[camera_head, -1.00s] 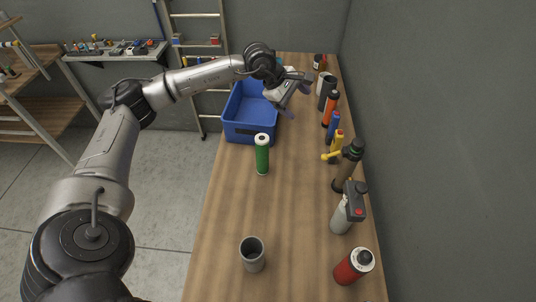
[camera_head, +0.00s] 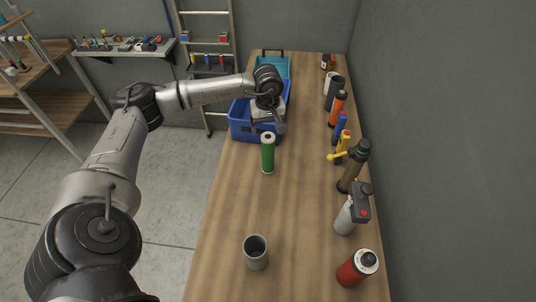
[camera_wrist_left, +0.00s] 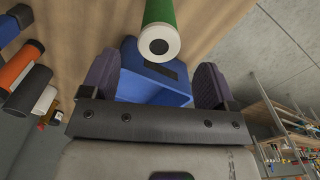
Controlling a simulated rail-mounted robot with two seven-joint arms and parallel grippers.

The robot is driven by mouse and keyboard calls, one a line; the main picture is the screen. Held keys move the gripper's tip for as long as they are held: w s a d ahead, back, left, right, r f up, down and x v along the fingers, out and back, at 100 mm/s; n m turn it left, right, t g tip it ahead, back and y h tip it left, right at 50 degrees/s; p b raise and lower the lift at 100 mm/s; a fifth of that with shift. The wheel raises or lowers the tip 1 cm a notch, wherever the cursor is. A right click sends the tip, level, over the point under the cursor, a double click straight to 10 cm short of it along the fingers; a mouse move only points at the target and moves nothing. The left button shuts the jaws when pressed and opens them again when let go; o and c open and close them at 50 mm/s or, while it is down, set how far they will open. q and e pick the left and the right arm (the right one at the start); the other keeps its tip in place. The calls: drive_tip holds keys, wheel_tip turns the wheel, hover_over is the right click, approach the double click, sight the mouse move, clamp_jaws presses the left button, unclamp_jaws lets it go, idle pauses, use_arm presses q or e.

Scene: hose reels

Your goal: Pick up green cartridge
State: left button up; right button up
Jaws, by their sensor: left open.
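The green cartridge (camera_head: 268,155) stands upright on the wooden table, just in front of the blue crate. It has a white top with a dark hole, which shows at the top of the left wrist view (camera_wrist_left: 160,42). My left gripper (camera_head: 270,130) is just behind the cartridge, over the near part of the blue crate. In the left wrist view the dark fingers (camera_wrist_left: 160,80) are wide apart with nothing between them touching. The cartridge's top lies beyond the fingertips, roughly centred between them. My right gripper is not in view.
The blue crate (camera_head: 240,128) stands behind the cartridge, with a teal box (camera_head: 283,68) farther back. A grey cup (camera_head: 256,252) stands nearer on the table (camera_head: 225,215). Several bottles and tools, including a red canister (camera_head: 357,268), line the right wall.

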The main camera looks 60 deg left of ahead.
sight(268, 136)
use_arm(q)
drive_tip(key=shift+f, duration=3.6)
drive_tip(key=shift+c, duration=0.2)
drive_tip(key=c, duration=1.3)
drive_tip(key=shift+r, duration=0.1)
